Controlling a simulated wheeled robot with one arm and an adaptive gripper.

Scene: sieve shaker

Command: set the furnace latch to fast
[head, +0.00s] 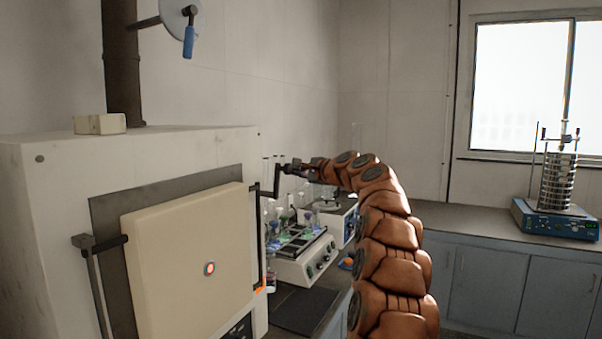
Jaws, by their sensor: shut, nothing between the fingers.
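The white furnace (60,180) stands at the left, its cream door (185,270) flat against a dark grey front plate. A black cranked latch handle (264,193) stands at the door's right edge, its arm bending up toward my gripper. My gripper (287,168) is at the end of my orange arm, beside the upper end of this handle. It is shut with nothing between the fingers. It is small and dark in the head view, and I cannot tell whether it touches the handle. No latch marking is legible.
A grey bar handle (95,275) projects at the furnace's left. A shaker with glassware (305,255) sits on the bench behind my arm. A sieve stack (558,182) on a blue base stands at the far right. The bench between (465,222) is clear.

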